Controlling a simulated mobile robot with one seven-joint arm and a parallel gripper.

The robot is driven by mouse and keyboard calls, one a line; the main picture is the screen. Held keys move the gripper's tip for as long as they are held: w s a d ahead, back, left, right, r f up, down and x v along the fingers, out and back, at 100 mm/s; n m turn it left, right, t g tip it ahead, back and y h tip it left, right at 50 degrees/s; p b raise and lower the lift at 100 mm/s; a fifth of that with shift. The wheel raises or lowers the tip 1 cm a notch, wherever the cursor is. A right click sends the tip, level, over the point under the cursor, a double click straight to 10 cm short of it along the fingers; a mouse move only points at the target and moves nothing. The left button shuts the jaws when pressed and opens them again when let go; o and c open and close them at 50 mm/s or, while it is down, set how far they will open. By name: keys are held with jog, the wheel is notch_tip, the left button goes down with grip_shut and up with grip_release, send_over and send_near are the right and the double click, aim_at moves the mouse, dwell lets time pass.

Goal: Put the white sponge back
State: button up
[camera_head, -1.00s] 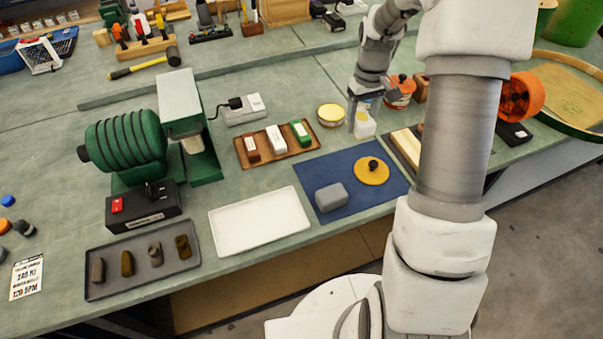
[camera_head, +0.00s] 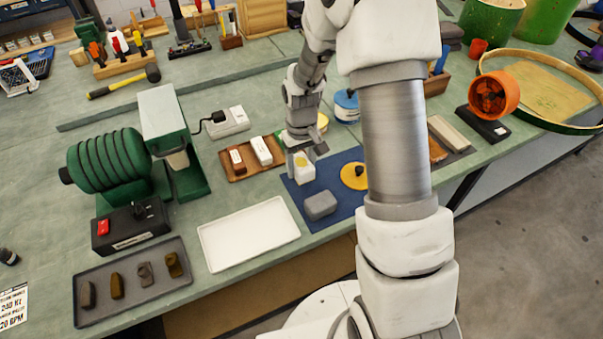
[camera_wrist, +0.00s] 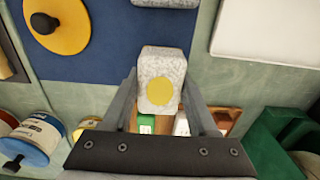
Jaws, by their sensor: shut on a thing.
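The white sponge (camera_head: 303,172), a pale speckled block with a yellow dot, is between the fingers of my gripper (camera_head: 305,157). In the wrist view the sponge (camera_wrist: 162,62) is clasped from both sides by the gripper (camera_wrist: 160,92). My gripper is shut on it, over the back left part of the blue mat (camera_head: 346,210), just right of the brown tray (camera_head: 238,181).
A grey block (camera_head: 320,206) and a yellow disc with a black knob (camera_head: 352,180) lie on the mat. An empty white tray (camera_head: 248,236) lies to the left. Tins, including a blue one (camera_head: 346,108), stand behind my gripper. An orange fan (camera_head: 493,95) is at right.

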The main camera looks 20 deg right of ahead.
jog(key=shift+f, duration=1.75)
jog(key=shift+f, duration=0.2)
jog(key=o, duration=1.2)
